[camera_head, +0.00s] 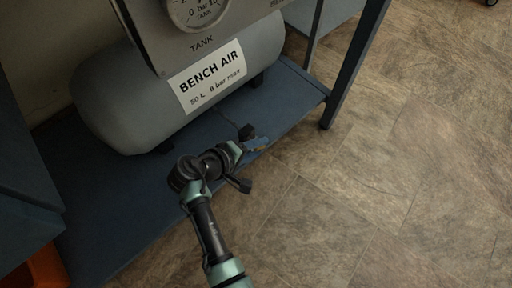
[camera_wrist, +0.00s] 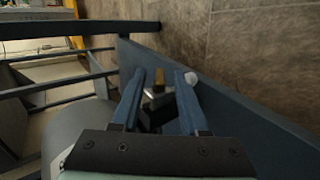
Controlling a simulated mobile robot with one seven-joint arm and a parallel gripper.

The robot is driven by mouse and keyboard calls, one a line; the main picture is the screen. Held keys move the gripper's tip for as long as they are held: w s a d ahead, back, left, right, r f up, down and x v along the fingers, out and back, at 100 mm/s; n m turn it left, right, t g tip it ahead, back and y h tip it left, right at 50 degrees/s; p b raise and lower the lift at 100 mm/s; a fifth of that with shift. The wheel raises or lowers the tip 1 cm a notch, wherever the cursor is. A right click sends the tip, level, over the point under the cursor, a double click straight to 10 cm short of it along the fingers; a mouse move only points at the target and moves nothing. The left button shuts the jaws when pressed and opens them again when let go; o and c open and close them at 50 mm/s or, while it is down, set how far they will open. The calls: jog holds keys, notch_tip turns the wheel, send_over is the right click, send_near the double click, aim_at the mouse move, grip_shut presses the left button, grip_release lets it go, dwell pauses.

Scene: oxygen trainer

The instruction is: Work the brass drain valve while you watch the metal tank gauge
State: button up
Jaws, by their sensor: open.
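The metal tank gauge (camera_head: 197,12) is cut off by the top edge of the head view; its lower dial shows "0 bar 10" and "TANK", and I cannot read a needle. The grey tank (camera_head: 105,98) lies below it, labelled "BENCH AIR". My gripper (camera_head: 256,144) is low in front of the tank, at the shelf's front edge. In the wrist view, my gripper (camera_wrist: 160,74) is open, its two blue fingers either side of a small brass-coloured piece (camera_wrist: 159,77), apparently the drain valve, on a pale metal body (camera_wrist: 157,98). I cannot tell whether the fingers touch it.
A blue shelf (camera_head: 290,90) carries the tank, with a blue leg (camera_head: 350,70) at its right. A whitish round piece (camera_wrist: 192,78) shows beside the right finger. Tiled floor (camera_head: 400,190) is open to the right. An orange object (camera_head: 46,268) is at lower left.

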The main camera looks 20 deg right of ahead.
grip_shut()
jog(key=shift+r+p, duration=0.1)
jog(key=shift+p, duration=0.2)
jog(key=y+p, duration=0.1)
jog(key=p, duration=0.2)
jog(key=shift+d+r, duration=0.1)
jog(key=shift+r, duration=0.25)
jog(key=y+p, duration=0.1)
jog(key=p, duration=0.1)
jog(key=g+y+p, duration=0.1)
jog(key=p, duration=0.1)
jog(key=shift+d+r, duration=0.15)
jog(key=shift+r, duration=0.05)
jog(key=y+p, duration=0.1)
jog(key=p, duration=0.2)
jog(key=shift+w+d+f+g+y, duration=0.1)
jog(key=shift+g+y, duration=0.3)
jog(key=shift+d+f+g+y+p, duration=0.15)
jog(key=shift+g+y+p, duration=0.15)
jog(key=shift+y+p, duration=0.65)
jog(key=shift+f, duration=0.1)
